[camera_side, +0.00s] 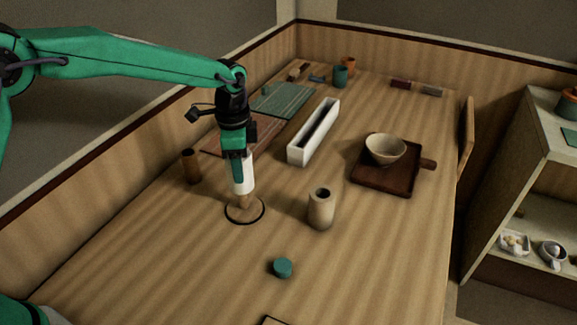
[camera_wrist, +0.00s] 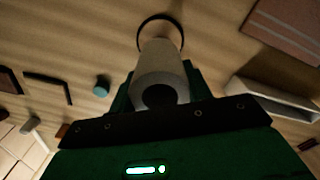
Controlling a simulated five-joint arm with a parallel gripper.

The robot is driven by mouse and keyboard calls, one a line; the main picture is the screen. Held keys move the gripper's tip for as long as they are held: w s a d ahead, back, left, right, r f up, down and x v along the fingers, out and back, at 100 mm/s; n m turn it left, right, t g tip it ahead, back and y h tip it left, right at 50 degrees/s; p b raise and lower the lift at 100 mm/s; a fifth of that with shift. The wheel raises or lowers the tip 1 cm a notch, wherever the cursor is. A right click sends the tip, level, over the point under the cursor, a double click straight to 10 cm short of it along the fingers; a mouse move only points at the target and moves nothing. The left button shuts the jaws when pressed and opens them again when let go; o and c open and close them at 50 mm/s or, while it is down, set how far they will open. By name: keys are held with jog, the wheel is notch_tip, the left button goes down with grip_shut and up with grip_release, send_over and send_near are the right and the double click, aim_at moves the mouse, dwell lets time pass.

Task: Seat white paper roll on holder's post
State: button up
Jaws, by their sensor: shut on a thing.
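The white paper roll (camera_side: 248,178) is upright between the fingers of my gripper (camera_side: 240,174), which is shut on it. In the wrist view the roll (camera_wrist: 158,62) sits between the green fingers of my gripper (camera_wrist: 160,84), its dark bore facing the camera. The holder (camera_side: 231,212), a round wooden base with a dark rim, is directly below the roll. Its rim also shows beyond the roll in the wrist view (camera_wrist: 181,35). A short tan piece, apparently the post (camera_side: 243,203), shows between roll and base. I cannot tell whether the post's top is inside the bore.
A beige cylinder (camera_side: 321,210) stands right of the holder, with a teal lid-like disc (camera_side: 282,268) in front. A brown cup (camera_side: 191,166) stands to the left. A long white trough (camera_side: 301,152) and a dark tray (camera_side: 369,182) with a bowl (camera_side: 385,151) are behind.

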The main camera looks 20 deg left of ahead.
jog(key=shift+f, duration=3.4)
dwell(4.6)
